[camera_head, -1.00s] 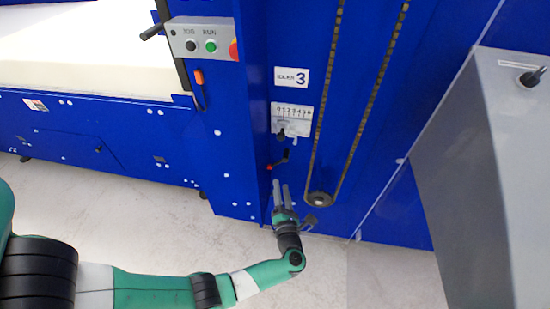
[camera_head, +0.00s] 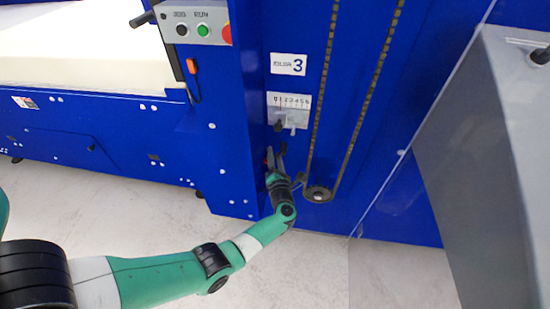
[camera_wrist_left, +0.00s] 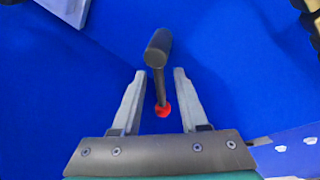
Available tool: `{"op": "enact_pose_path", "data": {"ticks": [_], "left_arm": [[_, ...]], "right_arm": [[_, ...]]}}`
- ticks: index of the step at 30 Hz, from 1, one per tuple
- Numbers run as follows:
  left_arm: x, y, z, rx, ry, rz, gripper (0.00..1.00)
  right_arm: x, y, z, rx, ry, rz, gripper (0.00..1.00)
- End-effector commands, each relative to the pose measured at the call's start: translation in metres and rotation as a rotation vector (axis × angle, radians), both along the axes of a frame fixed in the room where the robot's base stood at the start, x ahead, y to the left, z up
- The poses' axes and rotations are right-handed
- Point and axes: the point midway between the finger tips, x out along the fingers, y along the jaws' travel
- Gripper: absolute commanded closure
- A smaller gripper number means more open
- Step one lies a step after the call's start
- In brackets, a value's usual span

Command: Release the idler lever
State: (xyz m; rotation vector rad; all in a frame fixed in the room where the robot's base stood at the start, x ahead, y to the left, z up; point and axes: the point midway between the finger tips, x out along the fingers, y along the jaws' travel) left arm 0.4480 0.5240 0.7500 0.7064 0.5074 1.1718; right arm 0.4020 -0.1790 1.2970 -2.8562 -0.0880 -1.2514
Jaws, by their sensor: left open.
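The idler lever (camera_wrist_left: 157,55) is a dark rod with a thick cylindrical black knob and a red spot at its lower end, set against the blue panel. In the head view, the lever (camera_head: 283,147) is partly hidden by my left gripper (camera_head: 273,163). In the left wrist view, my left gripper (camera_wrist_left: 159,74) is open, with one grey finger on each side of the lever's rod and a visible gap on both sides. The knob lies beyond the fingertips in that picture. My right gripper is not in view.
Above the lever are a numbered scale plate (camera_head: 288,101) and an idler 3 label (camera_head: 288,64). A chain loop with a sprocket (camera_head: 318,195) runs close to the right. A grey cabinet (camera_head: 480,150) stands further right. A button box (camera_head: 190,27) is at upper left.

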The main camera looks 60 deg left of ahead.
Motion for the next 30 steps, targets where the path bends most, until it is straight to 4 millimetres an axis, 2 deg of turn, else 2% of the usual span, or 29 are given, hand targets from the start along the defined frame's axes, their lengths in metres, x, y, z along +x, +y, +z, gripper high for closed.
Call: {"op": "enact_pose_path", "data": {"ticks": [2, 3, 10, 30], "left_arm": [[0.0, -0.0003, 0.0003, 0.0, 0.0, 0.0, 0.57], [0.0, -0.0003, 0.0003, 0.0, 0.0, 0.0, 0.6], [0.0001, -0.0007, 0.0003, 0.0, -0.001, 0.0, 1.0], [0.0002, -0.0008, 0.0003, 0.0, -0.001, -0.001, 1.0]], "right_arm": [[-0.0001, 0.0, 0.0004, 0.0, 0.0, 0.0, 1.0], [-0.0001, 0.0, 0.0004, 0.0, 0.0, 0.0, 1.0], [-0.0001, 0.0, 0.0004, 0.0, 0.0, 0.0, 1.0], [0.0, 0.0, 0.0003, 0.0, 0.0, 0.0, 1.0]]}}
